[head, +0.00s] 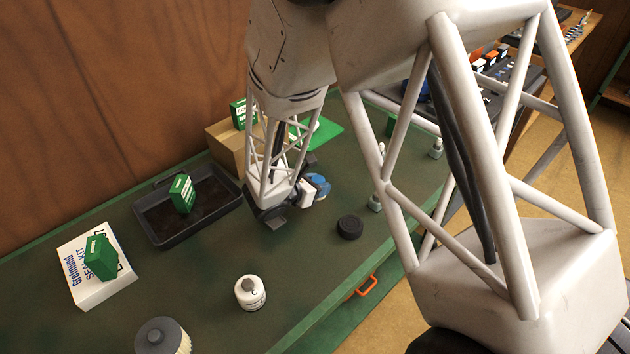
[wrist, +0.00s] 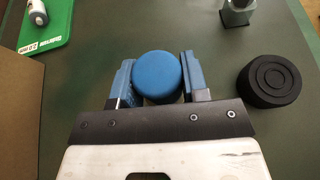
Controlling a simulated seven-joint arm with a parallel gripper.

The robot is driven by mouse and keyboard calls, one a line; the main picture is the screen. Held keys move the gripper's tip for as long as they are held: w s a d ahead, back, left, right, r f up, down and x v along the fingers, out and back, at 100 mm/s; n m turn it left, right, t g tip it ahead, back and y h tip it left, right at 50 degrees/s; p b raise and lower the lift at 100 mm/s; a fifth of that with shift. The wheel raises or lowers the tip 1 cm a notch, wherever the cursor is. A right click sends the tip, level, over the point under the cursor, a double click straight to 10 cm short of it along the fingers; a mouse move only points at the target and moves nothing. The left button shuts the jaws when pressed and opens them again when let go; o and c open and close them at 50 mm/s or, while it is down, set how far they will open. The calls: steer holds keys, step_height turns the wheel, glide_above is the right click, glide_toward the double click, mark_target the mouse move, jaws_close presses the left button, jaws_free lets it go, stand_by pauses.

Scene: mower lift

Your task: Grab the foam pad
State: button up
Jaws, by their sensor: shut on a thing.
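A round blue pad with a smooth top, which I take as the foam pad (wrist: 157,77), sits between the two fingers of my gripper (wrist: 156,84) in the wrist view. The blue-lined fingers are shut on its left and right sides. In the head view, my gripper (head: 312,188) is low over the green bench, and the blue pad (head: 321,182) shows partly at its tip. The lower side of the pad is hidden, so I cannot tell whether it touches the bench.
A black ringed disc (wrist: 269,80) lies right of my gripper, also in the head view (head: 350,227). A cardboard box (head: 229,148) stands behind. A black tray (head: 158,228) with a green box (head: 182,193) is left. A white can (head: 250,293) stands nearer.

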steer(key=s+d, duration=0.1)
steer(key=s, duration=0.3)
steer(key=s+d, duration=0.1)
steer(key=s, duration=0.3)
steer(key=s+d+r, duration=0.1)
steer(key=s, duration=0.3)
steer(key=shift+s+d, duration=0.1)
steer(key=shift+d, duration=0.2)
steer(key=shift+s+r, duration=0.1)
